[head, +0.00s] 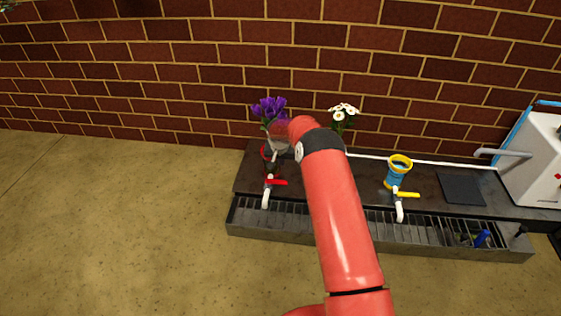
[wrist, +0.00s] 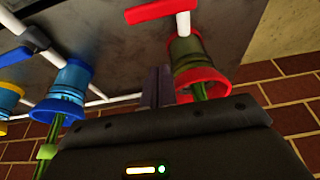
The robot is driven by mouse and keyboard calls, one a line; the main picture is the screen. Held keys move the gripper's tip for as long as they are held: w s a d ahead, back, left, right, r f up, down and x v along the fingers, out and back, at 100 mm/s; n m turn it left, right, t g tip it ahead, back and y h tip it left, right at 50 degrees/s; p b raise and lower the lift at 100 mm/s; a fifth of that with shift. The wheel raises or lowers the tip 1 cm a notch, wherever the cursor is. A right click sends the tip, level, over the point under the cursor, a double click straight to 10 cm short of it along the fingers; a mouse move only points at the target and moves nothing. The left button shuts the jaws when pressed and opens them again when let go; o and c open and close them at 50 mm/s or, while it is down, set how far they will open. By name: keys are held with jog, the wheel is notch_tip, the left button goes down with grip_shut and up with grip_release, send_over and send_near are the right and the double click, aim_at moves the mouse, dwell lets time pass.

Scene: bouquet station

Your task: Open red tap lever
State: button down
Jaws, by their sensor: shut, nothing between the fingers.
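The red tap lever (head: 277,182) sits on top of a white tap spout in the head view, left of my arm. In the wrist view the red lever (wrist: 160,11) is at the top edge, crosswise to its white pipe (wrist: 183,23). My gripper (wrist: 155,86) is shut and empty, its narrow fingers just left of a red-rimmed green vase (wrist: 188,52). The fingers appear apart from the lever; whether they touch the vase rim is unclear. In the head view my arm hides most of the gripper.
A blue vase (wrist: 69,84) and blue lever (wrist: 14,56) stand left in the wrist view. A yellow lever (head: 407,195) and yellow-rimmed vase (head: 397,172) are right of my arm. A slotted drain trough (head: 450,239) runs in front; a brick wall (head: 180,75) stands behind.

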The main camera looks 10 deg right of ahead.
aim_at(276, 183)
jog(key=x, duration=0.6)
jog(key=shift+f+b, duration=0.2)
jog(key=shift+b, duration=0.2)
jog(key=shift+s+a+r, duration=0.15)
jog(key=shift+s+r, duration=0.05)
jog(key=shift+s, duration=0.1)
jog(key=shift+s+a, duration=0.25)
jog(key=shift+s, duration=0.55)
jog(key=shift+s+a, duration=0.25)
jog(key=shift+s, duration=0.55)
